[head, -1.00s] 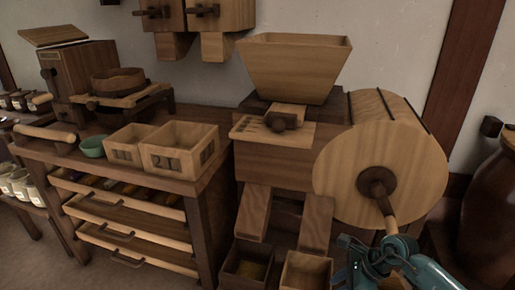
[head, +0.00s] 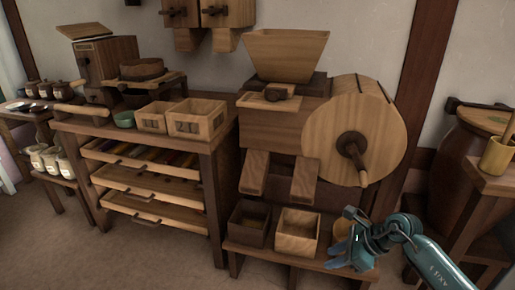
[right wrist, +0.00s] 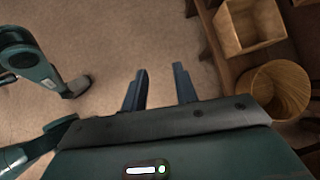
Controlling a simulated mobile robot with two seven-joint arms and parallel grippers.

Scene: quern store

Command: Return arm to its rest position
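My right gripper (head: 342,248) is low at the right of the head view, in front of the mill's lower shelf. In the right wrist view its two fingers (right wrist: 162,82) are apart, with only bare floor between them. The wooden mill has a round drum (head: 368,135) with a crank (head: 353,145) whose handle (head: 362,177) points down. The gripper is clear of the handle, below it.
A light wooden box (head: 297,232) and a dark box (head: 249,222) stand on the low shelf, beside a round wooden tub (right wrist: 280,88) close to my right gripper. A drawer table (head: 215,145) is at left. A side table (head: 490,180) stands at right. The floor at front left is clear.

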